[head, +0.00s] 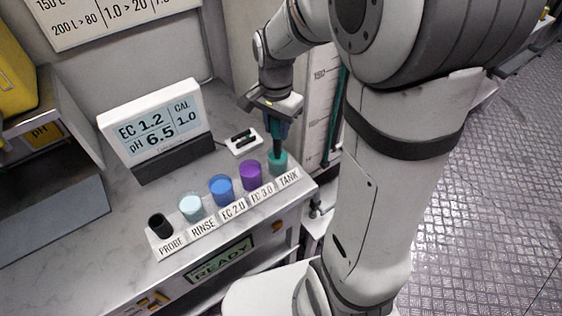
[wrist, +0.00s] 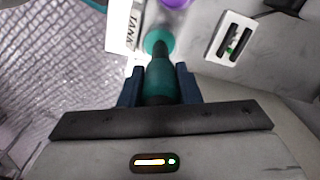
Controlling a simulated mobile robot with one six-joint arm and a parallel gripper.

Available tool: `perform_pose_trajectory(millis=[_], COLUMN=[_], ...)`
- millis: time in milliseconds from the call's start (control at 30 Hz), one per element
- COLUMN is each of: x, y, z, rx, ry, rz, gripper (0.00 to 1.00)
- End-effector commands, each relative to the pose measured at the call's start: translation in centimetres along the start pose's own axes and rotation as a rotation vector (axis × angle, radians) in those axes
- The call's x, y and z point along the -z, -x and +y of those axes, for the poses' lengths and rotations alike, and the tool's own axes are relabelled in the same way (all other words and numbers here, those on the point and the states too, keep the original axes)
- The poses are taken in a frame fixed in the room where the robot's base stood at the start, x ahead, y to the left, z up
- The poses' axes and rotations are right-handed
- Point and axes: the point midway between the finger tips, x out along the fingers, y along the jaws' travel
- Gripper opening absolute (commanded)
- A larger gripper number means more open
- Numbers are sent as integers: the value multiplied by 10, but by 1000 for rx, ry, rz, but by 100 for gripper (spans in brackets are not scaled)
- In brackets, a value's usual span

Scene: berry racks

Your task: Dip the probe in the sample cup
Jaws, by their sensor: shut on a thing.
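My gripper (head: 277,124) is shut on the probe, a teal and dark stick that points down; its body also shows between the fingers in the wrist view (wrist: 160,82). The probe's dark lower end (head: 277,153) is at the mouth of the teal cup (head: 279,166) over the TANK label, the rightmost in the row. In the wrist view the teal cup (wrist: 158,40) lies straight beyond the probe. The tip is hidden, so I cannot tell how deep it reaches. The black probe holder (head: 158,224) over the PROBE label stands empty at the left end.
Pale RINSE (head: 191,208), blue EC 2.0 (head: 221,190) and purple EC 3.0 (head: 251,176) cups stand close to the left of the TANK cup. A meter (head: 156,128) reads EC 1.2, pH 6.5, CAL 1.0. A small white tray (head: 243,142) lies behind. A READY panel (head: 222,262) is below.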

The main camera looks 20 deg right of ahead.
Motion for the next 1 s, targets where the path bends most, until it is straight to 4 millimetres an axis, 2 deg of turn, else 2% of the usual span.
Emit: perform_pose_trajectory(millis=[33,800,1000], x=[0,0,0], y=[8,68,70], z=[0,0,0], rx=[1,0,0], ry=[0,1,1], rz=[0,0,0], gripper=[7,7,7])
